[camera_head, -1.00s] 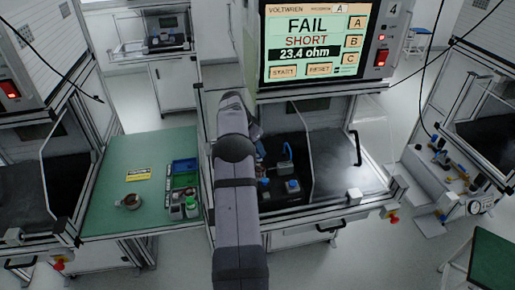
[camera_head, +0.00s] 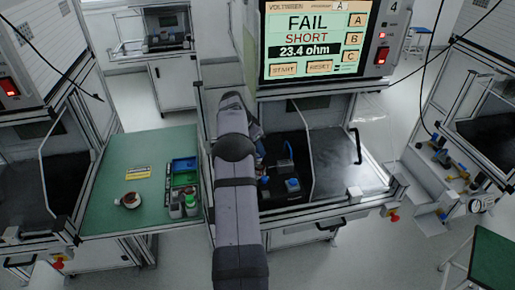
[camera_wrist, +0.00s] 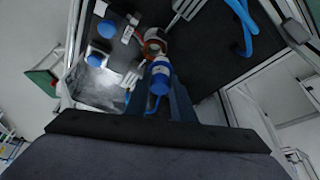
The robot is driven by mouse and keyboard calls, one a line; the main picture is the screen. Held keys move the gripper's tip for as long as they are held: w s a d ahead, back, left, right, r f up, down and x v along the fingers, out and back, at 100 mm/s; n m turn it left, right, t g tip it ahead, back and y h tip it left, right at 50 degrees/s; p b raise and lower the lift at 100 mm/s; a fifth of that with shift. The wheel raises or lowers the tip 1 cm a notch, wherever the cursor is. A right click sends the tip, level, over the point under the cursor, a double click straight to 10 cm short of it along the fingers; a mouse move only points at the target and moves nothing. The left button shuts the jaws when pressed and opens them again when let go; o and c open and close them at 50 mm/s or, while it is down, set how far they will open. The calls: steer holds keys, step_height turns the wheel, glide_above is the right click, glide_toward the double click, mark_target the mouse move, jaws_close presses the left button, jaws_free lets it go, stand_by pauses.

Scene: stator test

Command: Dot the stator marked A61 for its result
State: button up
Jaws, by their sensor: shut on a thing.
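My gripper (camera_wrist: 160,98) is inside the test bay and shut on a blue cylindrical piece with a white band (camera_wrist: 160,75), perhaps a clip or plug. Just beyond it in the wrist view is a ring-shaped stator with copper and white (camera_wrist: 152,42); I cannot tell whether they touch. In the head view my arm hides both. Another stator (camera_head: 128,200) lies on the green bench to the left. No A61 marking is readable on either. The tester screen (camera_head: 308,38) reads FAIL, SHORT, 23.4 ohm.
Two blue-topped blocks (camera_head: 264,181) (camera_head: 292,185) stand in the dark bay. The bay's right floor (camera_head: 340,178) is clear.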

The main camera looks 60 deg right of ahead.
steer(key=shift+r+p, duration=2)
steer(key=shift+r, duration=0.95)
steer(key=w+a+f+n+t+b, duration=0.15)
steer(key=w+a+n, duration=0.55)
steer(key=a, duration=0.7)
steer(key=w+a+n+t+b, duration=0.1)
steer(key=w+a+n+t, duration=0.25)
steer(key=w+a, duration=0.7)
steer(key=s+a+f+n+y+b, duration=0.1)
steer(key=s+a+n, duration=0.2)
steer(key=a, duration=0.7)
steer(key=s+a+f+n+y+b, duration=0.1)
steer(key=s+a+n+y, duration=0.1)
steer(key=a, duration=0.8)
steer(key=s+a+f+n+t+y+b, duration=0.1)
steer(key=s+a+n, duration=0.4)
steer(key=a, duration=0.5)
steer(key=shift+f+n, duration=0.4)
steer(key=shift+n, duration=0.25)
